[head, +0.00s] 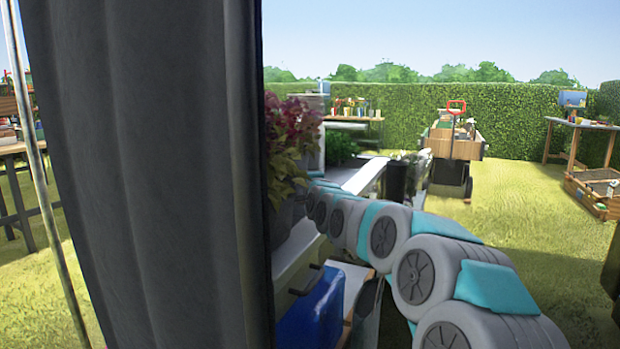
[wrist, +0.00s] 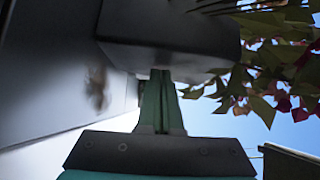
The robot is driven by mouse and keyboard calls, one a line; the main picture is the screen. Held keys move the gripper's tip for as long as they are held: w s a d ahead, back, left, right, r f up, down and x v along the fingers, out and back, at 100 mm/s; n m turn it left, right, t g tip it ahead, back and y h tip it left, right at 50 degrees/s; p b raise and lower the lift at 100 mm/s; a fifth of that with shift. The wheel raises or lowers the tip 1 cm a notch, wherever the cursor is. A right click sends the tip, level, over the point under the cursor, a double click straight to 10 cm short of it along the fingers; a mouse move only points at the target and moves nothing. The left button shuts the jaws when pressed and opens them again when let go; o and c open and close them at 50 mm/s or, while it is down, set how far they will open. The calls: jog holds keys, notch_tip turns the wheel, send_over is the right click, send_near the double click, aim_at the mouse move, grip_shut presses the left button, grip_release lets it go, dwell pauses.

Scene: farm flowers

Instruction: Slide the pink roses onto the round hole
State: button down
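A plant with pink-red and green leaves (head: 290,135) stands in a grey pot (head: 283,222), partly hidden by a dark curtain-like panel in the head view. I cannot tell whether these are the pink roses. Reddish and green leaves (wrist: 270,85) also show at the right of the wrist view. My gripper (wrist: 161,78) has its teal fingers close together, with no object visible between them. Their tips reach a dark grey block (wrist: 170,30), possibly the pot; I cannot tell if they touch. The head view shows my arm reaching toward the pot, its tip hidden. I see no round hole.
The dark panel (head: 140,180) blocks much of the left of the head view. A pale bench (head: 300,245) runs under the pot, with a blue box (head: 313,312) below. A wooden cart (head: 453,142) stands farther back. Open grass (head: 530,215) lies to the right.

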jog(key=shift+w+a, duration=0.3)
jog(key=shift+a, duration=0.55)
jog(key=shift+d, duration=0.1)
